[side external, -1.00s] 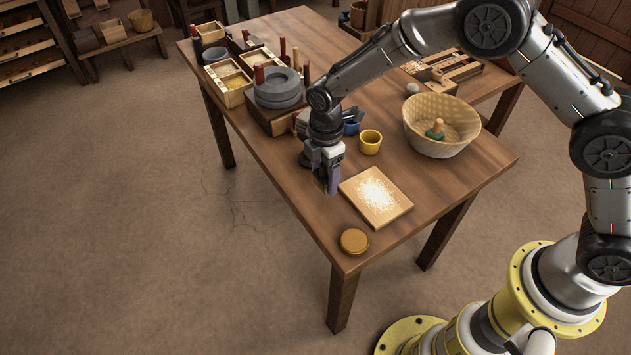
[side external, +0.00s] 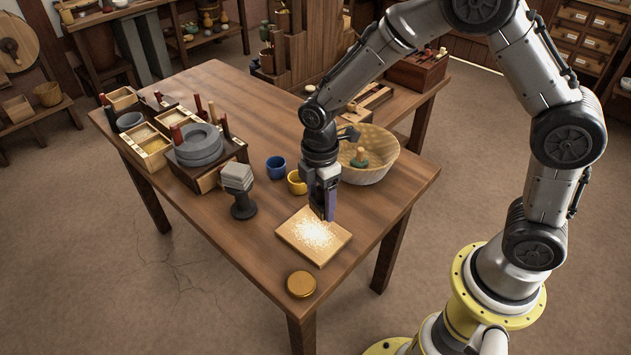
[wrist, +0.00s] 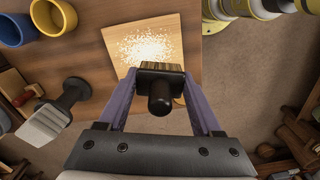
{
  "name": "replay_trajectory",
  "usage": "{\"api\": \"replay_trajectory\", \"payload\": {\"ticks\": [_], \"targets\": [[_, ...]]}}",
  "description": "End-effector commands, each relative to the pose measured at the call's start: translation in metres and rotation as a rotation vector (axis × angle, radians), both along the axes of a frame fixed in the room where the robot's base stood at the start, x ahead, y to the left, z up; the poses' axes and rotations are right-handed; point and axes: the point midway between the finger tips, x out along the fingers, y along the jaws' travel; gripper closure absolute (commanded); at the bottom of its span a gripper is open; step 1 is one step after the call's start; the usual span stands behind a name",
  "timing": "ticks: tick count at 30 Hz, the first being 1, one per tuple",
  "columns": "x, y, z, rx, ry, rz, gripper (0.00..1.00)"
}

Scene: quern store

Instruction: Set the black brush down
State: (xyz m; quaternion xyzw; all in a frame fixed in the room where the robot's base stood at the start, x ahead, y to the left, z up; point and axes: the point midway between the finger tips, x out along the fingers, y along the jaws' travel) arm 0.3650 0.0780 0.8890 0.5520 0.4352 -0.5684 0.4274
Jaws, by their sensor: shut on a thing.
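My gripper (side external: 326,207) is over the far right edge of the wooden board (side external: 322,257), pointing down. In the wrist view its two purple fingers (wrist: 160,84) are shut on the black brush (wrist: 160,98), one on each side. The brush has a black handle, a dark head and tan bristles. The board (wrist: 188,30) lies beneath with pale grains scattered over its middle. I cannot tell whether the bristles touch the board. In the side view the brush is mostly hidden by the fingers.
A yellow cup (side external: 297,183), a blue cup (side external: 276,167) and a grey-headed black stand (side external: 240,205) stand left of the gripper. A woven basket (side external: 385,168) is behind right. A round lid (side external: 301,285) lies at the front corner. Bare tabletop lies left of the board.

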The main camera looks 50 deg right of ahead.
Motion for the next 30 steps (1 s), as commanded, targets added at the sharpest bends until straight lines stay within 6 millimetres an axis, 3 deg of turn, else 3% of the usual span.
{"api": "replay_trajectory", "payload": {"ticks": [1,7,15,21,30], "targets": [[0.005,-0.019,-0.005,-0.003,0.004,-0.135,0.88],[0.016,-0.061,-0.017,-0.012,0.001,-0.609,0.88],[0.025,-0.079,-0.024,-0.015,-0.016,-1.097,0.88],[0.027,-0.078,-0.024,-0.012,-0.025,-1.273,0.88],[0.028,-0.078,-0.024,-0.011,-0.026,-1.315,0.88]]}}
